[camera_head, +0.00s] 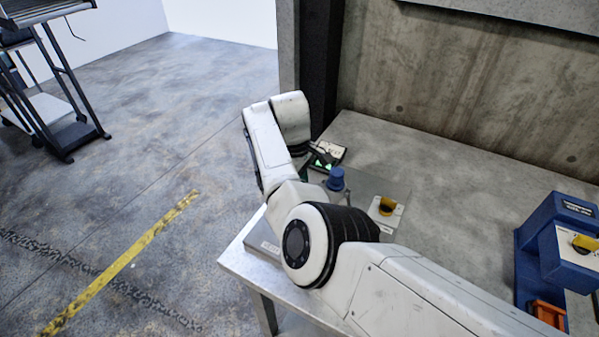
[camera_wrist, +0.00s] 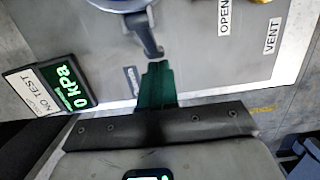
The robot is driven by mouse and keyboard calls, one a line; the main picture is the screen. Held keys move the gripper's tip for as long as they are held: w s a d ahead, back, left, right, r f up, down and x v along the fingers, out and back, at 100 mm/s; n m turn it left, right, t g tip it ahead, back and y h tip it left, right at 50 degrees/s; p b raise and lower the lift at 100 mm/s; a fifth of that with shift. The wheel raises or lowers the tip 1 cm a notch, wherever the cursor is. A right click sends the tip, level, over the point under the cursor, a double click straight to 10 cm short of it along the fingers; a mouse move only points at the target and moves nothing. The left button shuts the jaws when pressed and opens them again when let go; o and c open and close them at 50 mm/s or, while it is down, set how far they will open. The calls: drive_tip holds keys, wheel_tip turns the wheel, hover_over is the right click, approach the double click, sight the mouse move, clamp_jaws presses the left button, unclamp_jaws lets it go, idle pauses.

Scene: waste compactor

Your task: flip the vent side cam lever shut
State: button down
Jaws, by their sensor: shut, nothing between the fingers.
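The words OPEN and VENT (camera_wrist: 271,37) are printed on the plate to the right. In the head view my arm reaches over the bench, and the lever and fingertips are not clear there.
A pressure display (camera_wrist: 67,88) reading 0 kPa, with a NO TEST label, is left of my fingers. A concrete wall (camera_head: 450,80) stands behind the bench.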

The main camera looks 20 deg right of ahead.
drive_tip(key=shift+s+d+f+b, duration=0.2)
drive_tip(key=shift+f, duration=0.25)
drive_tip(key=shift+s+d+f+b, duration=0.15)
drive_tip(key=shift+s+f+b, duration=0.05)
drive_tip(key=shift+f, duration=0.25)
drive_tip(key=shift+r, duration=0.2)
drive_tip(key=shift+r+p, duration=0.75)
drive_tip(key=shift+p, duration=0.25)
